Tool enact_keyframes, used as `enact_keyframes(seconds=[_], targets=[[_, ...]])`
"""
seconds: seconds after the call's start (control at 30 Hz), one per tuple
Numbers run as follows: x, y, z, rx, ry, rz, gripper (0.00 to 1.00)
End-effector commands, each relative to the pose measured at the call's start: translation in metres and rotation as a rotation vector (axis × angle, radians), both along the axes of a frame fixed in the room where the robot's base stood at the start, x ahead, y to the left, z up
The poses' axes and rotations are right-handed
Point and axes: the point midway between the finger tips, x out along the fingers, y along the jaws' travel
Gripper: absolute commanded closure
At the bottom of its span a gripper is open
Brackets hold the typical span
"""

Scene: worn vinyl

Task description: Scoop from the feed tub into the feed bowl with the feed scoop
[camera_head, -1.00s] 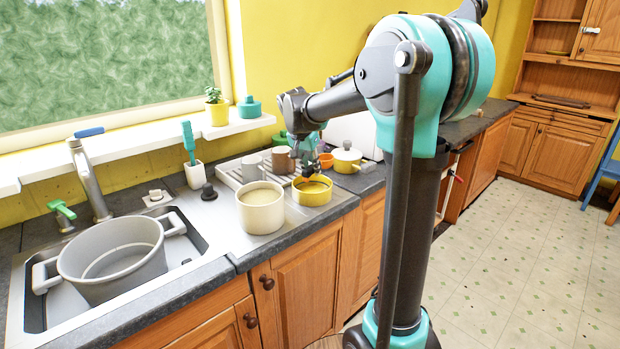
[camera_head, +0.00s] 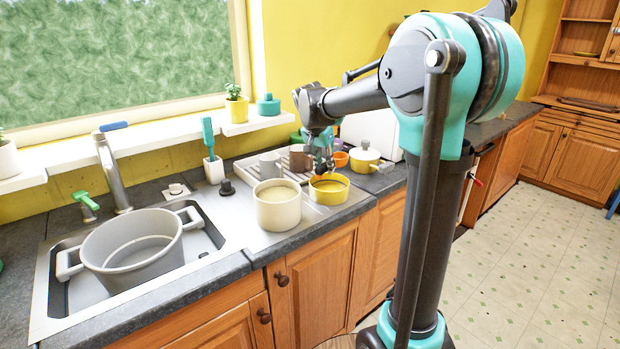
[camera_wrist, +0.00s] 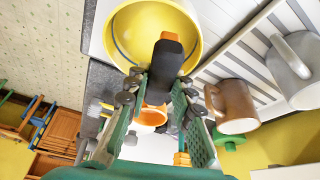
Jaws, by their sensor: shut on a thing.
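A cream tub (camera_head: 278,212), apparently the feed tub, stands on the counter right of the sink, with pale yellowish contents. The smaller yellow bowl (camera_head: 328,196), apparently the feed bowl, stands to its right; it also shows at the top of the wrist view (camera_wrist: 190,18). My gripper (camera_head: 325,163) is at the yellow bowl, its fingers pointing down. In the wrist view the fingers are shut on a dark handle with an orange part (camera_wrist: 166,62), apparently the feed scoop, which reaches over the bowl. The scoop's head is hidden, and whether it carries feed cannot be told.
A drying rack (camera_wrist: 262,45) with a brown mug (camera_wrist: 233,105) and a grey mug (camera_wrist: 296,70) stands close behind the bowl. An orange cup (camera_head: 341,158) and a lidded yellow pot (camera_head: 365,158) are nearby. A grey pot (camera_head: 135,255) sits in the sink.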

Motion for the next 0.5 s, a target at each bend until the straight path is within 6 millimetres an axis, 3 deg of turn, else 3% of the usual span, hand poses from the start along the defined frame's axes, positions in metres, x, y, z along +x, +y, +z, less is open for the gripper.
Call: enact_keyframes(seconds=[0.17,0.5], targets=[[-0.022,0.052,0.027,0.048,0.058,-0.017,1.00],[-0.104,0.158,0.099,0.177,0.202,-0.076,1.00]])
